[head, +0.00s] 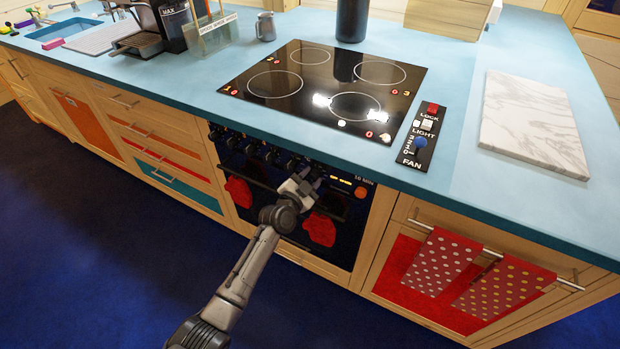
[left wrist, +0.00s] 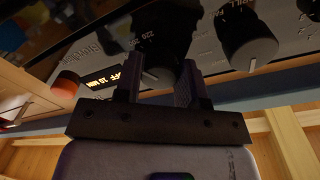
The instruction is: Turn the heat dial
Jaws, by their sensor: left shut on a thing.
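The oven's control panel is below the hob, with a row of dark dials (head: 268,155). My left gripper (head: 313,178) is at the right part of this row, in front of the panel. In the left wrist view, my left gripper (left wrist: 160,82) has its two fingers on either side of a dark dial (left wrist: 165,35) with a pale pointer mark and is shut on it. Numbers, seemingly including 220, are printed beside this dial, which fits the heat dial. In the head view the gripper hides most of this dial. My right gripper is not in view.
Another dark dial (left wrist: 247,42) sits beside the held one. An orange-red knob (left wrist: 66,84) and a lit display (left wrist: 103,77) are on its other side. Red oven mitts (head: 319,229) hang below. The blue worktop (head: 455,75) overhangs the panel.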

